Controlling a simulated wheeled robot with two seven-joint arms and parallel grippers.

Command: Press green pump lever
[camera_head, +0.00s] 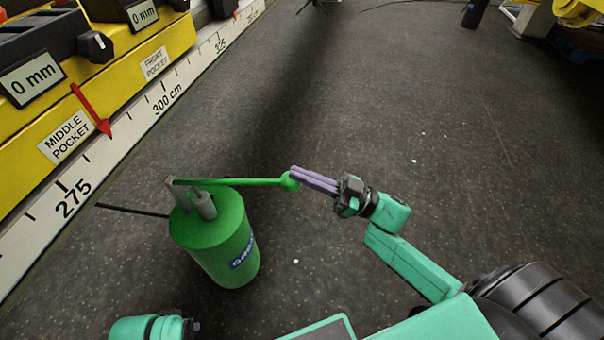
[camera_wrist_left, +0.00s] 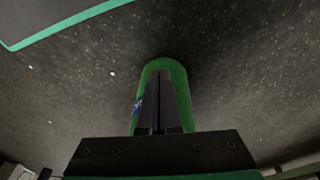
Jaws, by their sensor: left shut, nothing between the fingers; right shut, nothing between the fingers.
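The green pump (camera_head: 222,262) stands on the dark floor, left of centre in the head view. Its green lever (camera_head: 235,182) runs from the pivot on the pump's top to the right, roughly level, and ends in a round knob. My right gripper (camera_head: 297,173) is shut and empty; its purple fingertips are at the knob, overlapping it in this view. I cannot tell if they touch. My left gripper (camera_wrist_left: 159,78) is shut and empty in the left wrist view, with the pump (camera_wrist_left: 176,72) behind its fingers. Only part of my left arm shows in the head view.
A yellow boom (camera_head: 120,75) with pocket labels and 0 mm displays runs along the upper left. A white centimetre scale (camera_head: 130,140) and red pointer (camera_head: 92,110) lie along it. A dark hose (camera_head: 130,209) leaves the pump leftward. The floor right of the pump is mostly clear.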

